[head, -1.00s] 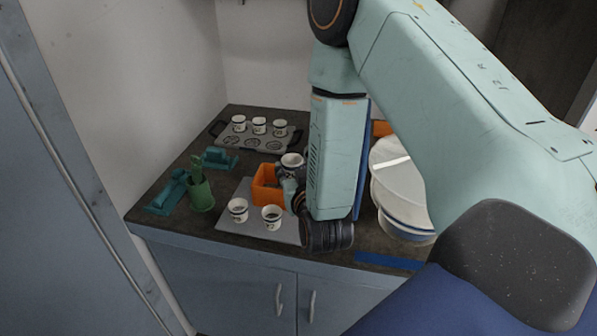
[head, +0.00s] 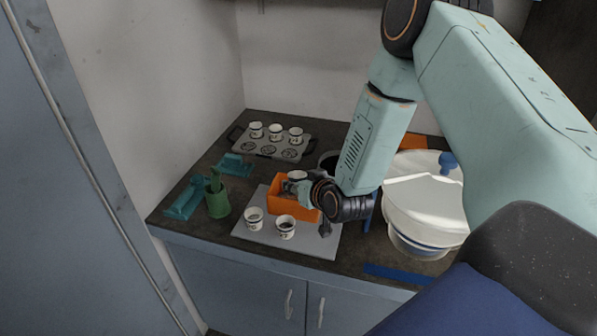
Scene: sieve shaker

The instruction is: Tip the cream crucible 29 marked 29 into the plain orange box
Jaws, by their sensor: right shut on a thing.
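The orange box (head: 287,208) stands on a grey board on the counter. My right arm comes in from the right. Its gripper (head: 298,188) is over the box, shut on a small cream crucible (head: 297,175) that shows at the box's far side, partly hidden by the fingers. I cannot read its number or tell its tilt for sure. Two more cream cups, one at the left (head: 253,219) and one at the right (head: 286,227), stand upright on the board in front of the box, with dark contents. My left gripper is not in view.
A grey rack (head: 270,149) with several cream cups stands at the back left. A green holder (head: 217,202) and teal stands (head: 186,198) are at the left. A large white round vessel (head: 415,215) is at the right, with a dark container (head: 328,160) behind my wrist.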

